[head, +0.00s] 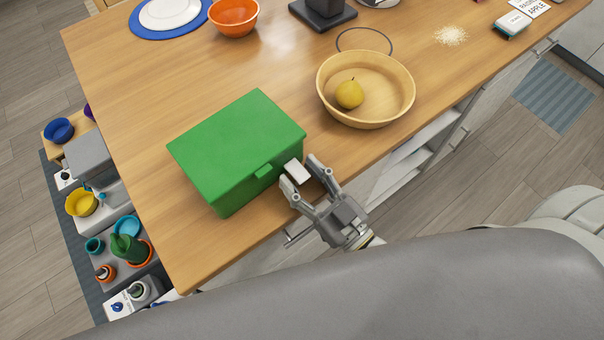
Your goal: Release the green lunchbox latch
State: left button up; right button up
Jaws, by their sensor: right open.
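The green lunchbox (235,150) sits on the wooden table near its front edge, with its lid down. My left gripper is not in view.
A wooden bowl (393,103) with a yellow pear (349,94) stands right of the box. An orange bowl (234,16) and a blue-rimmed plate (150,30) are at the back. The table (130,110) is clear behind and left of the box.

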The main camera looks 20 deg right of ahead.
jog(key=v, duration=1.1)
jog(key=shift+s+d, duration=0.2)
jog(key=shift+s, duration=0.15)
jog(key=s+d+f+m+g+h, duration=0.1)
jog(key=d+f+g+h, duration=0.15)
jog(key=f, duration=0.85)
jog(key=s+d+f+g+h, duration=0.1)
jog(key=f+g, duration=0.2)
jog(key=f, duration=0.8)
jog(key=d+f+m+g+h, duration=0.1)
jog(key=d+f+g+h, duration=0.15)
jog(key=f, duration=0.95)
jog(key=s+d+f+g+h, duration=0.2)
jog(key=s+f+g, duration=0.7)
jog(key=s+f, duration=0.5)
notch_tip(320, 180, down, 3)
jog(key=shift+s+d+r, duration=0.2)
jog(key=shift+s+d, duration=0.05)
jog(key=shift+d, duration=0.4)
